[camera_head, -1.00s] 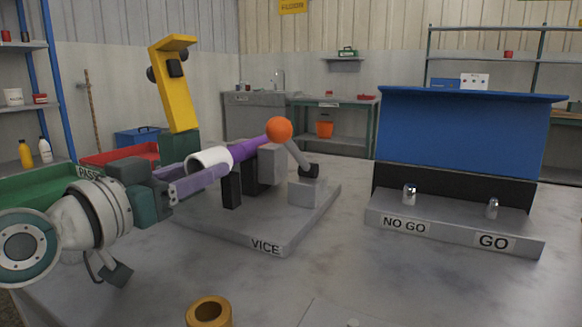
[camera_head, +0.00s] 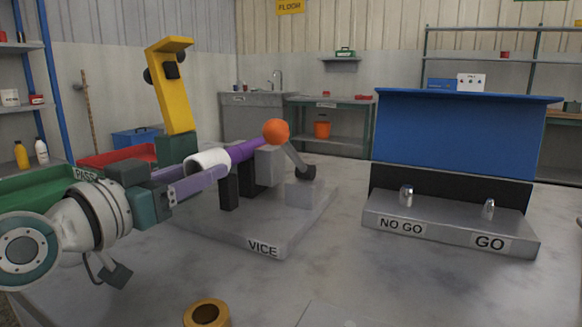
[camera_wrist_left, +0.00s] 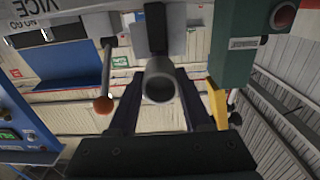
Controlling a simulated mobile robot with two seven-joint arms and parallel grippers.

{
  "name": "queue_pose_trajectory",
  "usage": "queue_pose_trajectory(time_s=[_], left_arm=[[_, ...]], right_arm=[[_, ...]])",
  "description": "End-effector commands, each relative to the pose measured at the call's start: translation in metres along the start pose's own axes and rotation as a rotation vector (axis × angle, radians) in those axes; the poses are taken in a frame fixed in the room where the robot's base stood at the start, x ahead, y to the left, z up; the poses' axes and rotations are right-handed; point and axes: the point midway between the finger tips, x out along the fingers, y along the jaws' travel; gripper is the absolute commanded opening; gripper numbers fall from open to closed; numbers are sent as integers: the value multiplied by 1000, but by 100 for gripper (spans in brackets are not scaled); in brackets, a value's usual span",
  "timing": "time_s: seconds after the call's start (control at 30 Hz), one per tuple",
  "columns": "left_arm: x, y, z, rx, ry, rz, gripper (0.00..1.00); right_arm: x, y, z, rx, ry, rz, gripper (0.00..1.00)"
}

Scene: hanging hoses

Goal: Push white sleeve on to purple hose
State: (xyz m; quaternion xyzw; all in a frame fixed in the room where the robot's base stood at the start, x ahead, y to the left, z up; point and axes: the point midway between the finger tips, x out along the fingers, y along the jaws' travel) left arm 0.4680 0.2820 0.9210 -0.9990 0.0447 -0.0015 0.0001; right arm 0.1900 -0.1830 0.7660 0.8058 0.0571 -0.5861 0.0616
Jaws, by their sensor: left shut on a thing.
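The white sleeve (camera_head: 208,159) is a short tube between the fingers of my left gripper (camera_head: 210,172), which is shut on it. The purple hose (camera_head: 247,149) is held in the grey vice (camera_head: 269,167) and points left towards the sleeve. In the head view the sleeve's right end meets the hose end, roughly in line with it. How far the hose goes into the sleeve is hidden. In the left wrist view the sleeve's round open end (camera_wrist_left: 160,84) shows between my fingers; the hose cannot be made out there. My right gripper is in neither view.
An orange ball (camera_head: 276,132) on the vice lever stands just right of the hose. A yellow post (camera_head: 171,90) rises behind the sleeve. A NO GO / GO stand (camera_head: 450,232) is at right, a brass ring (camera_head: 207,314) in front. The table between is clear.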

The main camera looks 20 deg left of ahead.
Motion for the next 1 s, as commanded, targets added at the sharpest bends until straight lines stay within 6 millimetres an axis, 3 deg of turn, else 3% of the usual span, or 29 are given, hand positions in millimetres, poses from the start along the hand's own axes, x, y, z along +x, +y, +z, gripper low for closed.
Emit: queue_pose_trajectory(time_s=[1.0], left_arm=[[8,0,0,0,0,0,0]], right_arm=[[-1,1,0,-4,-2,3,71]])
